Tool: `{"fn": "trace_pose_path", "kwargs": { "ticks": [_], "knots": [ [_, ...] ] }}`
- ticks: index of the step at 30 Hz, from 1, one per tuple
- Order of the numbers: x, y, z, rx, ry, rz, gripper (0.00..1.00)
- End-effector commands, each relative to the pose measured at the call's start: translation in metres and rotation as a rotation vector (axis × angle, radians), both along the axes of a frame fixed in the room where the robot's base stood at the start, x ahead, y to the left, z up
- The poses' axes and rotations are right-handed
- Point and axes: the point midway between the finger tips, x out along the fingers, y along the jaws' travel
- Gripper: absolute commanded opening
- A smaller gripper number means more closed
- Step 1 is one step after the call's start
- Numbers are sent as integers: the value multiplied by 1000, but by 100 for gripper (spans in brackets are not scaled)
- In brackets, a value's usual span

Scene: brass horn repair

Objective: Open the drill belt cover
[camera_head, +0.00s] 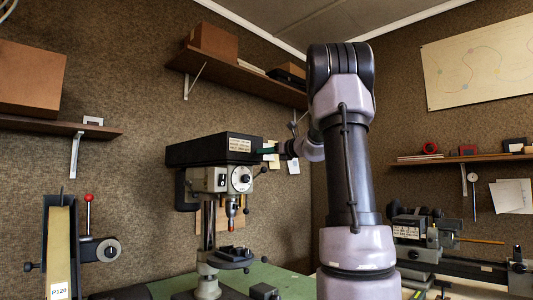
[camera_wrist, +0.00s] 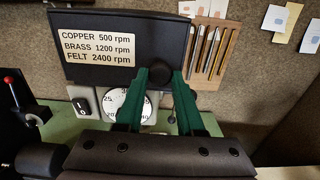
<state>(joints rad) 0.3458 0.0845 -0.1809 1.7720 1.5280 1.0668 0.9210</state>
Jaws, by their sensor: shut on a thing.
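The drill press stands on the green bench, its grey head (camera_head: 208,180) carrying a dial, and the black belt cover (camera_head: 208,149) lies level on top. In the wrist view the cover (camera_wrist: 115,75) fills the upper left, with a white speed label (camera_wrist: 97,47) for copper, brass and felt. A round black knob (camera_wrist: 160,70) sits at its lower right. My gripper's green fingers (camera_wrist: 160,80) are on both sides of this knob and shut on it. In the head view my gripper (camera_head: 266,151) is at the cover's right end; the knob is hard to make out there.
A shelf (camera_head: 240,78) with boxes hangs above the drill. A belt sander (camera_head: 60,250) with a red-knobbed lever is at left, a small lathe (camera_head: 450,260) at right. In the wrist view a wooden rack (camera_wrist: 212,55) of rods is close right of my fingers.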

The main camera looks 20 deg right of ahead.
Motion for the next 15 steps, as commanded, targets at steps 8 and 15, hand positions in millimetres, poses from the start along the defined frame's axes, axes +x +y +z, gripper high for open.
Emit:
{"fn": "trace_pose_path", "kwargs": {
  "ticks": [8, 15],
  "knots": [
    [0, 0, 0, 0, 1, -1, 0],
    [-1, 0, 3, -19, -7, -1, 0]
  ]
}}
